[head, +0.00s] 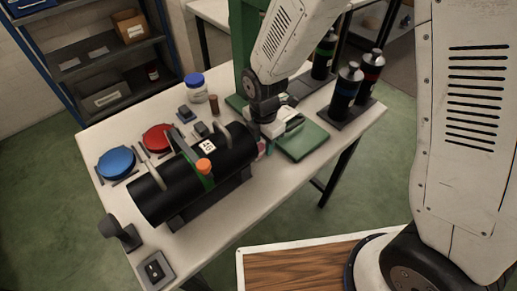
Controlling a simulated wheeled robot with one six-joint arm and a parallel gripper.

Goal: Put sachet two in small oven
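My gripper (270,131) is low over the table, just right of the black cylinder's right end. Its fingers are small and partly hidden, so I cannot tell whether they are open or shut. Small pink and teal bits (264,149) show just below it, beside the cylinder. I cannot tell whether they are a sachet or whether the gripper touches them. The black cylinder (158,205) lies on its side on a dark stand, with a green band, an orange knob (203,166) and a white label. No small oven can be clearly made out, and no sachet can be read as two.
The white table (247,202) holds a blue lid (116,160), a red lid (158,138), a blue-capped jar (196,88), a green pad (302,141) and dark bottles (346,92). A dark stand (120,232) and a switch box (155,268) occupy the front left. Shelves stand behind.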

